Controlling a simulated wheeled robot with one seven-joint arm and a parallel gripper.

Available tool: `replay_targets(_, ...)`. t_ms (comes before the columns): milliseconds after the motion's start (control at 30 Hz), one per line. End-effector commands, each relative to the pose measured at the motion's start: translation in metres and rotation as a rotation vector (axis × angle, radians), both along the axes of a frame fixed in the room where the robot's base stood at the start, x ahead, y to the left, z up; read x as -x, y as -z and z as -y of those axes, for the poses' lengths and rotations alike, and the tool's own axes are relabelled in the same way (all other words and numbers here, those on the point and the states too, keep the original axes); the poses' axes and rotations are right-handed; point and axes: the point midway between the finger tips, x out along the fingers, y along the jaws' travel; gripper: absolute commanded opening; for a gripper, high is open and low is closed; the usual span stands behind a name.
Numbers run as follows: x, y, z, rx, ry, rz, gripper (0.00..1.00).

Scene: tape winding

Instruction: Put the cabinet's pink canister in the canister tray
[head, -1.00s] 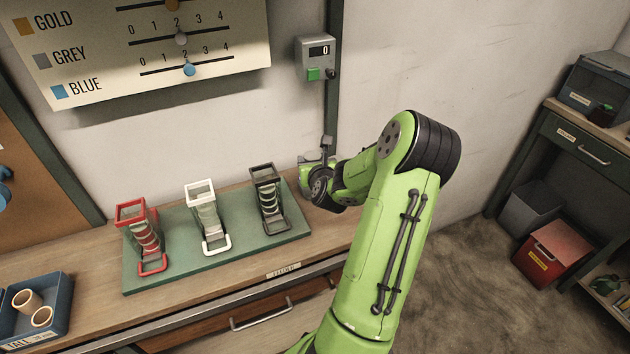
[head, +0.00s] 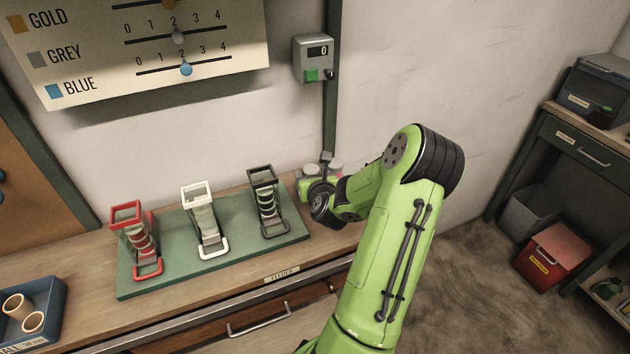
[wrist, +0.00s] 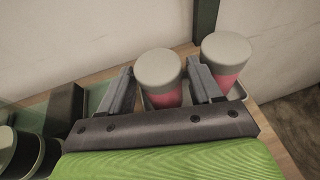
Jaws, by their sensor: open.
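In the wrist view a pink canister (wrist: 163,92) with a grey lid stands upright between the fingers of my gripper (wrist: 162,70). The jaws are open, one finger on each side of it, and I cannot tell whether they touch it. A second pink canister (wrist: 225,83) with a grey lid stands just right of the right finger. Both stand in a pale shallow tray (wrist: 247,93), its near side hidden by my gripper. In the head view my gripper (head: 322,186) is at the bench's right end, and two pale lids show there, the bodies mostly hidden.
A green board (head: 185,272) holds red (head: 147,268), white (head: 213,249) and black (head: 274,229) feeders left of my gripper. A grey counter box (head: 313,58) reading 0 hangs above. A blue bin (head: 50,305) with short tubes sits at left.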

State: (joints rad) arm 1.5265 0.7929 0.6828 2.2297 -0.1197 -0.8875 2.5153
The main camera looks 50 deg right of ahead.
Motion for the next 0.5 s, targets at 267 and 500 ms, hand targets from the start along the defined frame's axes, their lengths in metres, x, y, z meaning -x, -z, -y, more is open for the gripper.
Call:
replay_targets(267, 0.056, -0.026, -0.047, -0.002, 0.007, -0.003, 0.64)
replay_targets(500, 0.070, -0.034, -0.058, 0.012, 0.001, 0.018, 0.64)
